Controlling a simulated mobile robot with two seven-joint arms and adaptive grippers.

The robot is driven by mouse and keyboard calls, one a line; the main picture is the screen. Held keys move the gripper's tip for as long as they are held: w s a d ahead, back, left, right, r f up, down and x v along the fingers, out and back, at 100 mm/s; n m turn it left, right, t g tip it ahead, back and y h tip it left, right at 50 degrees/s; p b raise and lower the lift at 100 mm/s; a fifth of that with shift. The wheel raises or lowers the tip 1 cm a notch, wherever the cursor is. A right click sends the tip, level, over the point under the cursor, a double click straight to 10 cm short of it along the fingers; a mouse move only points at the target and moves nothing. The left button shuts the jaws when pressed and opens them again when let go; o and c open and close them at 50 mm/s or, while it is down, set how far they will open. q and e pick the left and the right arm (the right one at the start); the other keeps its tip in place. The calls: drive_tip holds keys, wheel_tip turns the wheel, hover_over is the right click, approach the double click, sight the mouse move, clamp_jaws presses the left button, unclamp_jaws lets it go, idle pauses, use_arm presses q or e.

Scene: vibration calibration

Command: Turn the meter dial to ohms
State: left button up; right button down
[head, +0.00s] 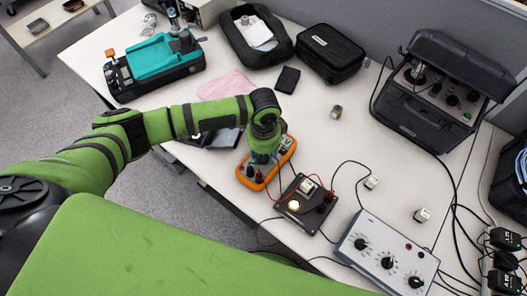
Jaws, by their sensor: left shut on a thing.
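The meter (287,155) is an orange-edged handheld multimeter lying on the white table near its front edge. My left arm reaches in from the left, and its gripper (262,160) points down onto the middle of the meter. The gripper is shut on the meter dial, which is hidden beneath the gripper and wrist. I cannot read the dial's setting. Dark plugs show at the meter's lower end. My right gripper is not in view.
A grey three-knob box (385,250) is at the lower right. A black equipment case (425,105) and a teal-and-black device (160,60) stand farther back. The table's middle is fairly clear.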

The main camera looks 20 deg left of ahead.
sight(264, 156)
use_arm(q)
drive_tip(key=shift+s, duration=0.1)
drive_tip(key=o, duration=1.2)
drive_tip(key=shift+d, duration=0.1)
drive_tip(key=shift+c, duration=0.2)
wheel_tip(264, 156, up, 12)
